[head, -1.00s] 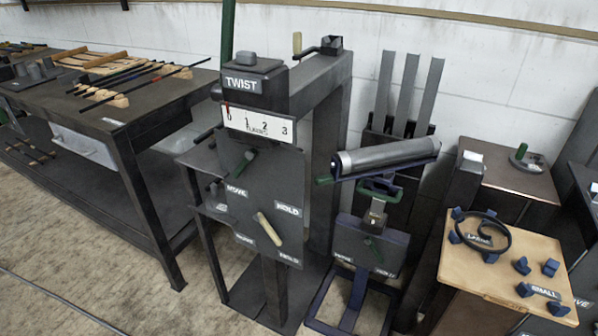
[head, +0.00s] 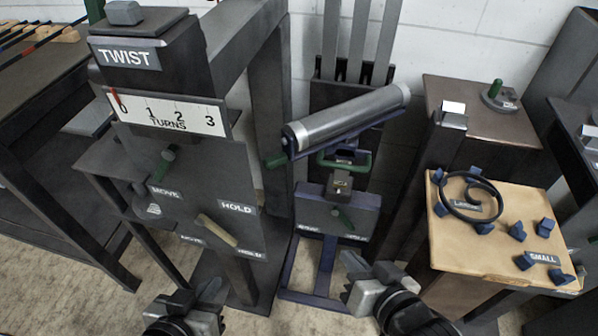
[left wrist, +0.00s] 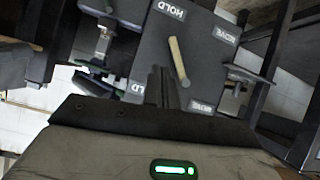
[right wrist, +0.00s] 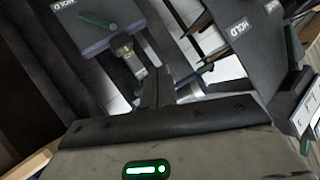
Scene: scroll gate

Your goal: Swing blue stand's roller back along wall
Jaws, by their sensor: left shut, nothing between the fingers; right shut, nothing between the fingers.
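The blue stand (head: 337,208) stands right of the twist machine in the head view. Its grey roller (head: 345,117) lies tilted in a blue cradle, right end higher and nearer the wall, left end toward the machine. A green handle (head: 345,162) sits under the cradle, and a green lever (head: 343,218) is on the stand's panel. My left gripper (head: 208,290) is shut and empty, low in front of the machine. My right gripper (head: 352,265) is shut and empty, low in front of the blue stand. Neither touches the roller. The right wrist view shows the stand's panel (right wrist: 95,22) upside down.
The twist machine (head: 205,185) with its wooden lever (head: 217,229) stands close left of the blue stand. A wooden-topped table (head: 470,250) with a black scroll (head: 460,212) is on the right. Upright grey bars (head: 345,40) stand behind the roller. A bench is at far left.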

